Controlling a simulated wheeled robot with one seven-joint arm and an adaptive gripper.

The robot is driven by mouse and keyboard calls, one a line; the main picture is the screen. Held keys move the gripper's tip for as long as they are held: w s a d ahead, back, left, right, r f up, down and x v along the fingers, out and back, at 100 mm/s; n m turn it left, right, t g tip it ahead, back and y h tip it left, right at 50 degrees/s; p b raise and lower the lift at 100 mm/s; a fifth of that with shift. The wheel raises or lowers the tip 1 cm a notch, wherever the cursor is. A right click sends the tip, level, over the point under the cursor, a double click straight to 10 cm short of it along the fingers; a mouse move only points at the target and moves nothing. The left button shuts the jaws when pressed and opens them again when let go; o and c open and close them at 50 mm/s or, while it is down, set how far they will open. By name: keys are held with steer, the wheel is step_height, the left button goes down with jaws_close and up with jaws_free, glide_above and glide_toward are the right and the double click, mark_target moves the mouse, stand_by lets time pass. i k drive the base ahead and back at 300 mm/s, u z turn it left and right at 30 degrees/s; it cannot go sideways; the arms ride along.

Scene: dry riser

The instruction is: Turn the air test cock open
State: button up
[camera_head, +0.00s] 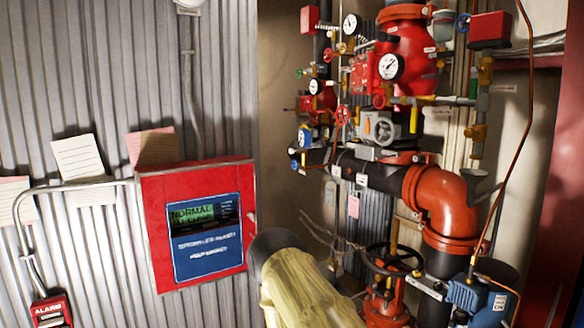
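The dry riser pipework stands in the right half of the head view, with a large red valve body (408,45) and small fittings around it. A pale yellow, dark-ended rounded arm part, seemingly mine, rises at the bottom middle, below and left of the pipework. My gripper's fingers do not show.
A red alarm panel (150,222) with a blue label hangs on the corrugated wall at left. A red alarm box (48,311) is at lower left. A dark handwheel (392,260), an orange pipe elbow (447,200) and a blue unit (478,300) crowd the lower right.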

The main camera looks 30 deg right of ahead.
mark_target(293, 165)
steer(key=u, duration=2.4)
steer(key=k, duration=1.45)
steer(key=z, duration=1.75)
steer(key=i, duration=0.45)
steer(key=z, duration=0.05)
